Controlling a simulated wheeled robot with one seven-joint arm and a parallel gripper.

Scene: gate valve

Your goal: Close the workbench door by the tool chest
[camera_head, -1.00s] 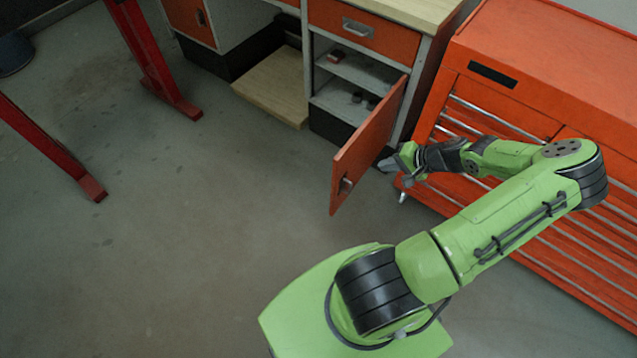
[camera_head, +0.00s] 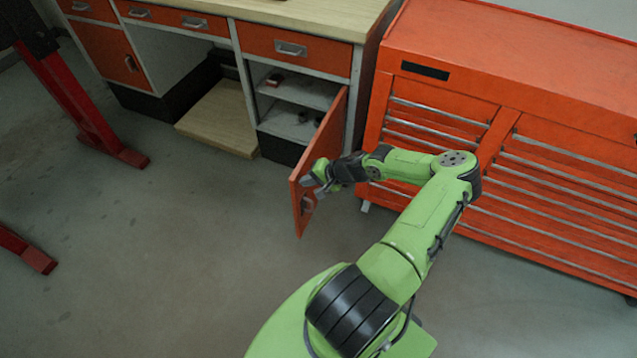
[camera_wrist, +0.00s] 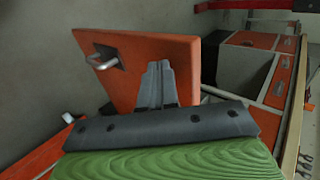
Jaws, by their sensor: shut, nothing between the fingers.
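The orange workbench door (camera_head: 331,137) stands open, swung out from the cabinet beside the tool chest. Its inner shelves show behind it. My gripper (camera_head: 308,186) is at the door's right-hand face near its free end, and looks shut and empty. In the wrist view the door (camera_wrist: 140,55) fills the upper middle, with its metal handle (camera_wrist: 104,61) at left. The shut fingers (camera_wrist: 157,84) overlap the door's lower right part; I cannot tell whether they touch it. The orange tool chest (camera_head: 450,72) stands right of the door.
The workbench (camera_head: 300,18) has a wooden top and orange drawers. Small items lie on the cabinet shelves (camera_head: 300,90). A wooden board (camera_head: 220,118) lies low, left of the cabinet. Red metal legs (camera_head: 85,110) stand at left. The floor in front of the door is clear.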

